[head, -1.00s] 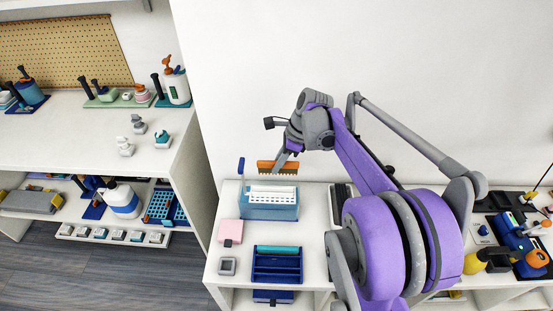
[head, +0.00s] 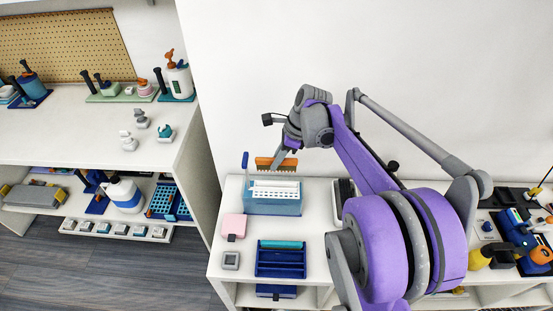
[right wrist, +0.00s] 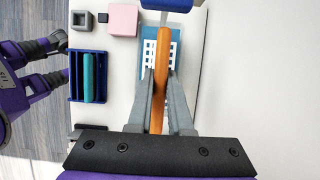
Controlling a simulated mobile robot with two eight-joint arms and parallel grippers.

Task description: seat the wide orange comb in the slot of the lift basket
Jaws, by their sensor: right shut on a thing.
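The wide orange comb (head: 275,163) is held upright, teeth down, above the back part of the lift basket (head: 272,207). The lift basket is a translucent blue box with a white slotted top and a blue handle at its left end. My right gripper (head: 278,158) is shut on the comb. In the right wrist view the comb (right wrist: 161,75) runs lengthwise between the fingers (right wrist: 161,105), over the white slotted top of the basket (right wrist: 148,60). My left gripper is not in view.
A pink block (head: 233,226), a small grey square tray (head: 231,261) and a blue tray holding a teal bar (head: 281,262) stand in front of the basket. A dark item (head: 343,190) stands right of it. A white wall rises behind.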

